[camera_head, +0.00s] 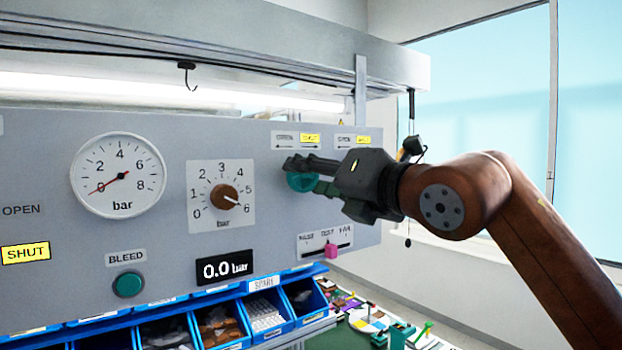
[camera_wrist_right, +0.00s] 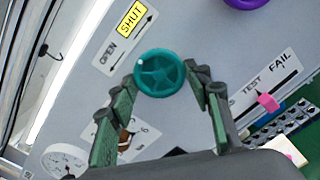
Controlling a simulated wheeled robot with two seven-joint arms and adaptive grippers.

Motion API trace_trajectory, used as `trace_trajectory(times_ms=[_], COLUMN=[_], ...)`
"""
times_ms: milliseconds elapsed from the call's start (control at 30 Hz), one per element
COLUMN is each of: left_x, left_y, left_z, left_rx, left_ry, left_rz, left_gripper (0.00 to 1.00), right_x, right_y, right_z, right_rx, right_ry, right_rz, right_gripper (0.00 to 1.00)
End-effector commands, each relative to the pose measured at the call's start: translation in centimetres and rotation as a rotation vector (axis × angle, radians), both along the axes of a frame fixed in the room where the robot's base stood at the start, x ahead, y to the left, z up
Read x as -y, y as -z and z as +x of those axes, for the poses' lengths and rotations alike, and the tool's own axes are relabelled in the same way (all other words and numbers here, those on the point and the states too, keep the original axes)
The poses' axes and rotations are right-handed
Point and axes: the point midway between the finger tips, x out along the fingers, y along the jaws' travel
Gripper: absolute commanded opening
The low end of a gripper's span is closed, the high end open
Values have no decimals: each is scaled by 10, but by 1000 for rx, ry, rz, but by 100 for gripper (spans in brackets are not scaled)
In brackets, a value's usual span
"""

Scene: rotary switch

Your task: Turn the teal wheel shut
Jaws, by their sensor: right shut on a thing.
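The teal wheel (camera_wrist_right: 160,73) sits on the grey panel, with a small pale dot near its upper left rim. In the head view the wheel (camera_head: 301,182) is partly hidden by my right gripper (camera_head: 303,174). In the right wrist view the fingers of my right gripper (camera_wrist_right: 160,88) stand on either side of the wheel and are shut on its rim. A label beside the wheel reads OPEN and a yellow SHUT (camera_wrist_right: 131,19), with a double arrow. My left gripper is not in view.
A purple wheel (camera_wrist_right: 245,2) is close by on the panel. A pink slider (camera_head: 331,250) is below the teal wheel. A brown knob (camera_head: 224,197), a gauge (camera_head: 119,175) reading near 0 and a 0.0 bar display (camera_head: 225,267) are to the left. Blue bins (camera_head: 272,334) stand below.

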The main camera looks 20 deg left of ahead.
Motion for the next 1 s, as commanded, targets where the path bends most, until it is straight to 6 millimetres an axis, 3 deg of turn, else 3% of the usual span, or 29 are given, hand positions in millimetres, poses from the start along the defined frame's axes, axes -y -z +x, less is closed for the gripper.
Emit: trace_trajectory(times_ms=[200,233,467,767,1000], left_x=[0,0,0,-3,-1], left_y=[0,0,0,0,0], left_z=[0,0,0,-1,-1], left_rx=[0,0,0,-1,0], left_ry=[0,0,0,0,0], left_rz=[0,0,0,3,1], left_gripper=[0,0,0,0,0], right_x=[-2,-2,-1,1,28], right_y=[5,5,3,1,1], right_z=[0,0,0,-1,-20], right_rx=[-8,-8,-4,0,2], right_ry=[-2,-2,-2,-1,1], right_rz=[-9,-9,-5,-2,-2], right_gripper=[21,47,63,63,63])
